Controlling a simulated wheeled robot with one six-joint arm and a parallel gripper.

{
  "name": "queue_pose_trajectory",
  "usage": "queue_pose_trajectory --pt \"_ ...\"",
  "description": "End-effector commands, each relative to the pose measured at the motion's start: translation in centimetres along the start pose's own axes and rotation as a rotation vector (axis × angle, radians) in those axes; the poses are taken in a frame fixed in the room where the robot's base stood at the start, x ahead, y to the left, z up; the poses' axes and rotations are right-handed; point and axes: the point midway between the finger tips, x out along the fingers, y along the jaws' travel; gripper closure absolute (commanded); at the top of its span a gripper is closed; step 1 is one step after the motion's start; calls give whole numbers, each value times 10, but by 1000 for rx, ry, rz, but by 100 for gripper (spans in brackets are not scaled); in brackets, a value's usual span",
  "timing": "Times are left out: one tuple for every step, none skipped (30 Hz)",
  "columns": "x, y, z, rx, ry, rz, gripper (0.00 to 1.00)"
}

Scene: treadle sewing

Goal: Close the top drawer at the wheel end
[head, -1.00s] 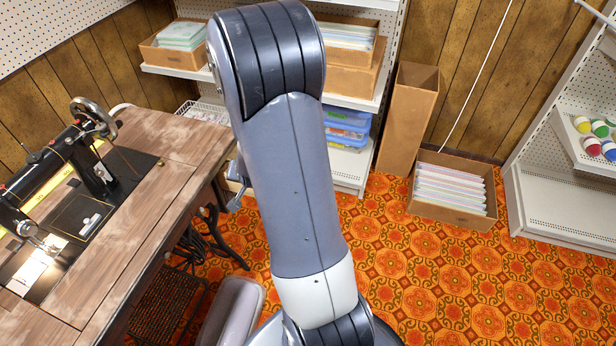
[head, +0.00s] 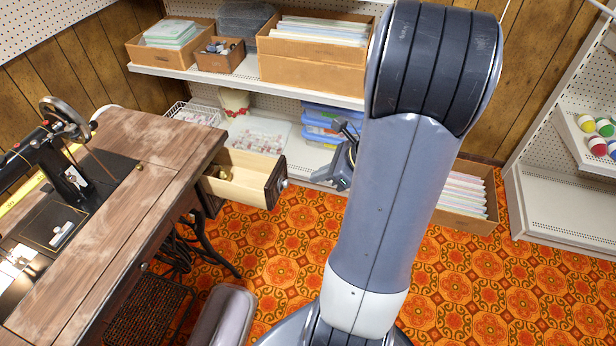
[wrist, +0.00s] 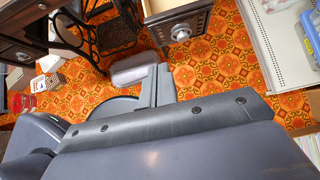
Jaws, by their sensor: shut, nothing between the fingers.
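The top drawer (head: 245,193) at the wheel end of the wooden sewing table (head: 150,190) is pulled out, its pale inside showing some small items. Its dark carved front with a round metal knob faces right in the head view; the front also shows at the top of the wrist view (wrist: 192,20). My gripper (head: 318,180) is a short way to the right of that front, apart from it. In the wrist view the fingers (wrist: 155,82) are together and empty, below the drawer front. My arm hides part of the scene right of the gripper.
The sewing machine's handwheel (head: 65,118) stands above the table top. A shelf (head: 290,86) with cardboard boxes and blue bins stands behind the drawer. A padded grey stool (head: 225,318) is in front, beside the table.

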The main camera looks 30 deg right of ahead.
Motion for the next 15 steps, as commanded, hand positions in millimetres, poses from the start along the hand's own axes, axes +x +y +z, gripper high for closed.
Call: queue_pose_trajectory --pt "11 1 -2 -2 2 6 100" --pt "16 2 -2 -2 2 7 100" --pt "25 2 -2 -3 2 7 100" --pt "31 2 -3 -3 3 7 100" --pt "38 2 -3 -3 2 9 100" --pt "47 2 -3 -3 4 8 100" --pt "54 2 -3 -3 3 8 100" --pt "61 2 -3 -3 4 8 100" --pt "70 2 -3 -4 4 9 100" --pt "76 2 -3 -4 4 8 100" --pt "83 2 -3 -5 4 8 100" --pt "91 2 -3 -3 4 8 100" --pt "96 2 -2 -4 5 7 100" --pt "96 1 4 -7 4 4 100" --pt "100 2 9 -9 4 5 100"
